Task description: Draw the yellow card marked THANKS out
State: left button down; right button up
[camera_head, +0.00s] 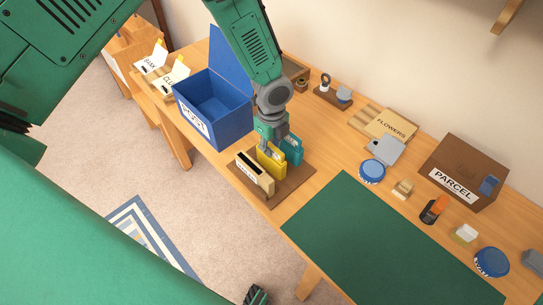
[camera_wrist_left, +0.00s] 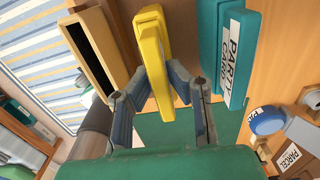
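The yellow card (camera_head: 271,163) stands on edge in a wooden rack (camera_head: 272,196) on the table, between a cream slotted block (camera_head: 254,175) and a teal card (camera_head: 293,148). In the left wrist view the yellow card (camera_wrist_left: 153,45) runs between my left gripper's fingers (camera_wrist_left: 162,80), which appear closed against both its sides. The teal card (camera_wrist_left: 228,55), labelled PARTY CARD, is to its right and apart from the fingers. The cream block (camera_wrist_left: 96,48) with a dark slot is to its left. No THANKS lettering is readable on the yellow card.
A blue open-lidded box (camera_head: 215,110) stands close to the left of the rack. A green mat (camera_head: 375,245) lies to the right. Beyond it are a round blue tin (camera_head: 372,171) and a brown PARCEL box (camera_head: 463,165). The space above the mat is clear.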

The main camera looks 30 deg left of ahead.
pick_arm(q)
jog(key=shift+a+r, duration=0.15)
jog(key=shift+r, duration=0.05)
pick_arm(e)
jog(key=shift+a+r, duration=0.3)
jog(key=shift+a, duration=0.05)
pick_arm(q)
jog(key=shift+p, duration=0.3)
jog(key=shift+d+r, duration=0.25)
pick_arm(e)
jog(key=shift+d+r, duration=0.2)
jog(key=shift+d, duration=0.05)
pick_arm(q)
jog(key=shift+a+r+p, duration=0.15)
jog(key=shift+r+p, duration=0.15)
jog(key=shift+p, duration=0.1)
pick_arm(e)
jog(key=shift+a+r, duration=0.1)
jog(key=shift+r, duration=0.15)
pick_arm(q)
jog(key=shift+r+p, duration=2.95)
jog(key=shift+r, duration=0.6)
pick_arm(e)
notch_tip(320, 180, up, 6)
jog(key=shift+f, duration=0.1)
pick_arm(q)
jog(key=shift+f, duration=0.1)
